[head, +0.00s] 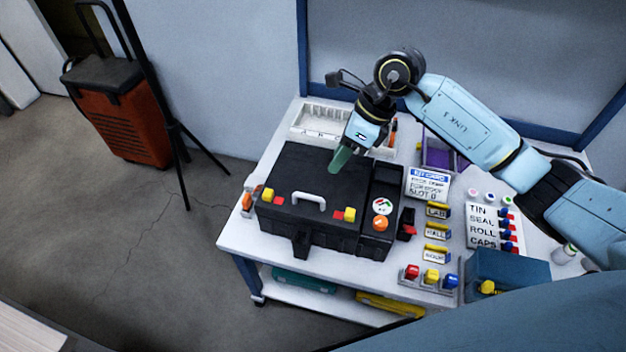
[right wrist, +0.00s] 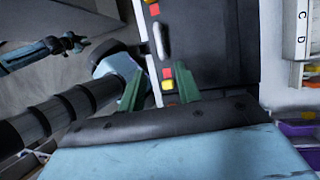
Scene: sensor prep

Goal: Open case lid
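The black case (head: 300,171) stands on the white table with its lid down. Its white handle (head: 309,199) sits at the front, between a left latch (head: 268,195) and a right latch (head: 349,214), each with yellow and red parts. The handle also shows in the right wrist view (right wrist: 159,40). My right gripper (head: 341,160) is over the back right part of the lid; contact cannot be told. In the right wrist view its green fingers (right wrist: 158,88) are apart with nothing between them. A teal arm part with a dark end shows at that view's left; whether it is my left gripper is unclear.
A labelled tray (head: 313,121) and a purple bin (head: 438,153) stand at the back. A lettered sign (head: 428,183), small labelled blocks and colored knobs (head: 431,276) crowd the table right of the case. A tripod and an orange trolley case (head: 120,115) stand on the floor at left.

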